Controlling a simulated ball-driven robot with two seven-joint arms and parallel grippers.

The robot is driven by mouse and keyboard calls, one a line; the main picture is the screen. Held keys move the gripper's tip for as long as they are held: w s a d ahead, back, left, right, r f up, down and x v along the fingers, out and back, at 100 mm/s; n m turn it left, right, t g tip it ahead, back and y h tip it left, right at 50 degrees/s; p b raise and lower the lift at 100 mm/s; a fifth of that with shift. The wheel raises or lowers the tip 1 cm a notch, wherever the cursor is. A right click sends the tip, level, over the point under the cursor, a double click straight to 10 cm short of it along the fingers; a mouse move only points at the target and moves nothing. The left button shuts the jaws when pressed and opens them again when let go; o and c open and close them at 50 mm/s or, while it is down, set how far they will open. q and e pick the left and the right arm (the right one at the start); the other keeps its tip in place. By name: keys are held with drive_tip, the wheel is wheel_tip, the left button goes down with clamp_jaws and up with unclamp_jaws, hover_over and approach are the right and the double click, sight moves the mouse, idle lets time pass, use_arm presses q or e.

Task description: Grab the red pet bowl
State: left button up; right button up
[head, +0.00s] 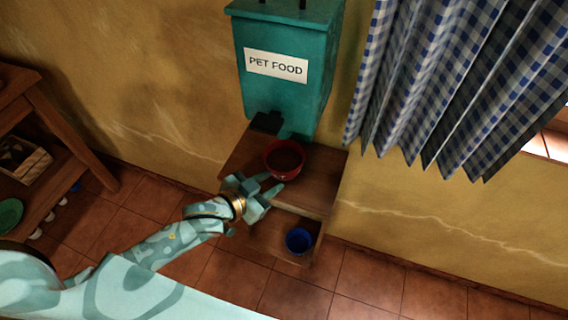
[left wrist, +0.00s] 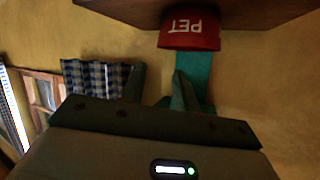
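The red pet bowl (head: 284,159) sits upright on the upper board of a small wooden stand (head: 325,168), under the pet food dispenser. My left gripper (head: 272,184) is just in front of the bowl, on its near left side. In the left wrist view the bowl (left wrist: 190,38) appears upside down with white "PET" lettering, beyond the fingertips and off to the right. The two fingers (left wrist: 158,78) are apart with nothing between them. I cannot tell whether a fingertip touches the bowl. My right gripper is in neither view.
The teal dispenser (head: 290,95) labelled PET FOOD hangs close behind the bowl. A blue bowl (head: 299,240) is on the lower shelf. A checked curtain (head: 450,80) hangs at the right. A wooden shelf unit (head: 60,150) stands at the left.

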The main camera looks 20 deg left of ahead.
sight(295, 169)
use_arm(q)
drive_tip(key=b+x, duration=0.1)
drive_tip(key=x, duration=0.5)
drive_tip(key=shift+f, duration=0.15)
drive_tip(key=b+x, duration=0.2)
drive_tip(key=x, duration=0.2)
drive_tip(key=shift+w+d+b, duration=0.1)
drive_tip(key=shift+w+b, duration=0.15)
drive_tip(key=shift+b, duration=0.05)
drive_tip(key=shift+w+d+f, duration=0.15)
drive_tip(key=shift+w, duration=0.2)
drive_tip(key=shift+c, duration=0.6)
clamp_jaws()
